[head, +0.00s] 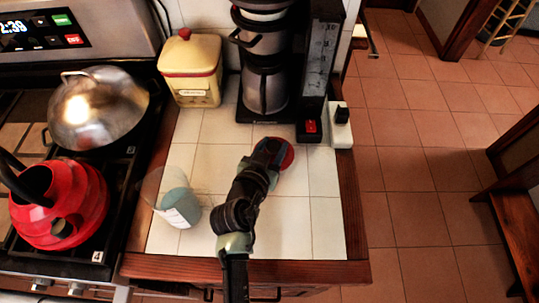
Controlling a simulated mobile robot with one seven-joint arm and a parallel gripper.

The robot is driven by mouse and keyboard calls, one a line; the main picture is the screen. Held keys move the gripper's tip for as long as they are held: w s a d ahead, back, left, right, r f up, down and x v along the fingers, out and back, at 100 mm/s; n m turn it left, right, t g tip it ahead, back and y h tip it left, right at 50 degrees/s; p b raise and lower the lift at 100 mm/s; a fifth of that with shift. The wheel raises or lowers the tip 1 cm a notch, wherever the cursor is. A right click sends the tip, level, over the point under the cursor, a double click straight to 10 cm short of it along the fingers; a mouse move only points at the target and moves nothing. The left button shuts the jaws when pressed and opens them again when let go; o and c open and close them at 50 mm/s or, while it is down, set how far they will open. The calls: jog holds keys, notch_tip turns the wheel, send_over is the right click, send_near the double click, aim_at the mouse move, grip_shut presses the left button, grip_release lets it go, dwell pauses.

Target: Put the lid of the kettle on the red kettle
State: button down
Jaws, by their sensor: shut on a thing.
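The red kettle (68,228) stands on the front burner of the stove at the left, with a dark handle at its upper left. The red round lid (288,158) is at the white-tiled counter, below the coffee maker in the picture. My gripper (274,153) is shut on the lid and hides much of it. I cannot tell whether the lid touches the tiles or is just above them. The gripper is well to the right of the kettle.
A glass with a label (178,208) stands on the counter between kettle and gripper. A metal-lidded pan (97,110) sits behind the kettle.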

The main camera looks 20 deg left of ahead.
aim_at(273, 158)
jog(key=shift+f+b, duration=0.3)
jog(key=shift+f, duration=1.9)
jog(key=shift+f, duration=0.15)
jog(key=shift+c, duration=2.1)
grip_release()
